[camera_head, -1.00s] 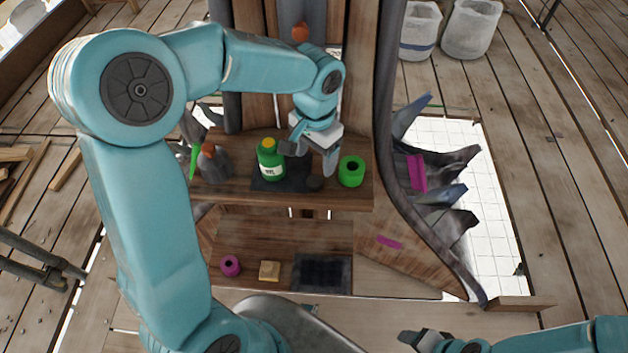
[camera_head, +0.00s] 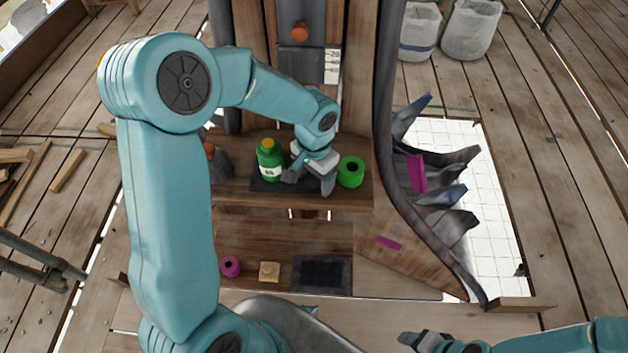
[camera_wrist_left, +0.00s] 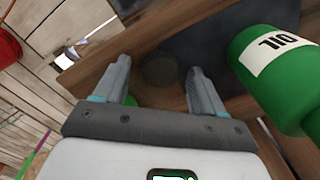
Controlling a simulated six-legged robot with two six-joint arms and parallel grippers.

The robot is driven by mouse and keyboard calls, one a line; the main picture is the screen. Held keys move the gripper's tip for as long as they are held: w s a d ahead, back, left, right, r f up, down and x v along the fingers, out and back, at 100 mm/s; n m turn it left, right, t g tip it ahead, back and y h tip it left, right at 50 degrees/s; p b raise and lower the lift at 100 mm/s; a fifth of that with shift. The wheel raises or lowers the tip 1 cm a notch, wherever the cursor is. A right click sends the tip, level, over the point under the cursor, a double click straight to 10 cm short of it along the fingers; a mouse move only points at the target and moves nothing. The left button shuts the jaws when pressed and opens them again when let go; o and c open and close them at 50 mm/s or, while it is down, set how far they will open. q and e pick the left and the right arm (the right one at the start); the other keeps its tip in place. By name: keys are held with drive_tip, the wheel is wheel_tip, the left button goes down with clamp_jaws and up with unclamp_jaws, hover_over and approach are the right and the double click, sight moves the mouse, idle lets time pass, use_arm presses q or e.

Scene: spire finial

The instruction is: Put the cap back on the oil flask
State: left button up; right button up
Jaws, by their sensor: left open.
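The green oil flask (camera_head: 270,160), with a yellow top and a white label, stands upright on the dark mat (camera_head: 262,186) on the upper shelf. In the left wrist view the flask (camera_wrist_left: 275,75) is at the right, with "OIL" on its label. A dark round disc (camera_wrist_left: 160,69), which looks like the cap, lies on the wood between the fingertips of my left gripper (camera_wrist_left: 158,75). The left gripper (camera_head: 310,182) is open, low over the shelf right of the flask, and hides the disc in the head view. My right gripper (camera_head: 420,340) is at the lower right; its jaws are unclear.
A green ring-shaped roll (camera_head: 351,172) stands close to the right of my left gripper. A grey item with an orange top (camera_head: 219,162) stands left of the flask, partly behind my arm. The lower shelf holds a magenta roll (camera_head: 230,267), a tan block (camera_head: 269,272) and a dark mat (camera_head: 322,274).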

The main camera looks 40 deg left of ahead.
sight(315, 181)
idle(0.3)
use_arm(q)
drive_tip(key=c, duration=1.1)
wheel_tip(315, 181, up, 20)
drive_tip(key=p, duration=0.1)
drive_tip(key=shift+p, duration=0.3)
